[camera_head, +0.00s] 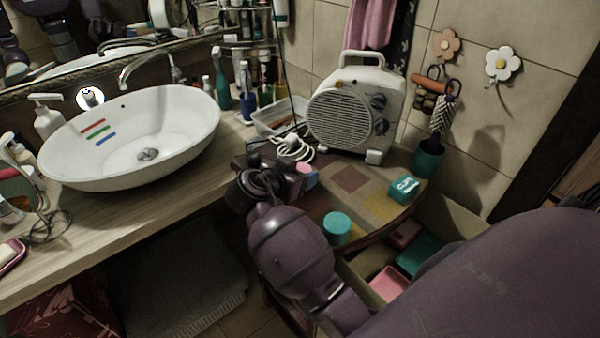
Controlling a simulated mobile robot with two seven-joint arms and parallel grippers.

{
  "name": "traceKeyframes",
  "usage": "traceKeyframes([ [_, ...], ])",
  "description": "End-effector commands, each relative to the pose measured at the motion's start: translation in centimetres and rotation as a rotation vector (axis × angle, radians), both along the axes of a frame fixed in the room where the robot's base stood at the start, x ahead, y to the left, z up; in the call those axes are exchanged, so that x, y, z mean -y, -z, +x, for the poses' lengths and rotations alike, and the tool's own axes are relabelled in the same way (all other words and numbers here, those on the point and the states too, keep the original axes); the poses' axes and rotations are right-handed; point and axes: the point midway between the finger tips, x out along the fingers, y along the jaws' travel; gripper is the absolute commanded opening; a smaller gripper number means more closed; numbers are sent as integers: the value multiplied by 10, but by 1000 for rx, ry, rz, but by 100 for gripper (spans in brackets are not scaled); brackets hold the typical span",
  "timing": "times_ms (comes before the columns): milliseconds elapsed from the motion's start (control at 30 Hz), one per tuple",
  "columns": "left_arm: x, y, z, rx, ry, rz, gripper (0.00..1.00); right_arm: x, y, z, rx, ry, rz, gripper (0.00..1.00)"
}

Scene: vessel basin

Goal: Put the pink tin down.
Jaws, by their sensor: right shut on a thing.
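My right gripper (288,174) reaches in from the lower right over the patchwork-topped corner table (348,178). It is shut on the pink tin (304,169), which shows only as a small pink and light-blue patch beside the dark fingers. The rest of the tin is hidden by the gripper. I cannot tell whether its base touches the tabletop. My left gripper is not in view.
A fan heater (345,115) stands behind, with a white cable (293,148). A teal tin (337,228), a teal box (404,188) and a green cup (428,158) stand on the table. An open drawer (388,282) is below; a basin (140,135) is left. The table's middle is clear.

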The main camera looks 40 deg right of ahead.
Motion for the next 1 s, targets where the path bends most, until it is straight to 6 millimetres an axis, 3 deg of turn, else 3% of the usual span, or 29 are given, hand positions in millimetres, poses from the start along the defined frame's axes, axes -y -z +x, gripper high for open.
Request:
traceKeyframes([
  [267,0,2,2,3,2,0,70,0,4,0,0,0,1,32],
  [300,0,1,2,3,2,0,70,0,3,0,0,0,1,59],
  [467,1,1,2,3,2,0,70,0,3,0,1,0,0,81],
  [1000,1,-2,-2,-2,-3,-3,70,2,-4,2,1,-1,0,81],
])
